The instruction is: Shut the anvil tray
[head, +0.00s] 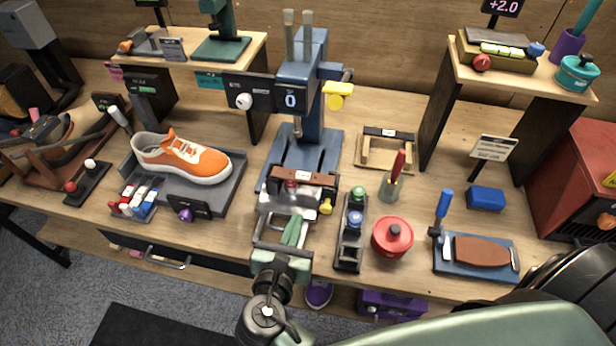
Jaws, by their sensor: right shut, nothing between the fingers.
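The blue press (305,110) stands at the middle of the bench, with a display reading 0. At the front of its base is what looks like the anvil tray, with a brown bar (312,180) across it and a grey frame reaching toward me. I cannot tell exactly how far it is out. My right gripper (295,220) is shut and empty, right in front of the brown bar and over the grey frame. I cannot tell whether it touches the tray. My gripper and wrist hide part of the tray's front. My left gripper is not in view.
Left of the press, an orange sneaker (183,157) lies on a grey stand beside small bottles (140,196). Close on the right are a dark rack with bottles (350,238) and a red round tin (392,237).

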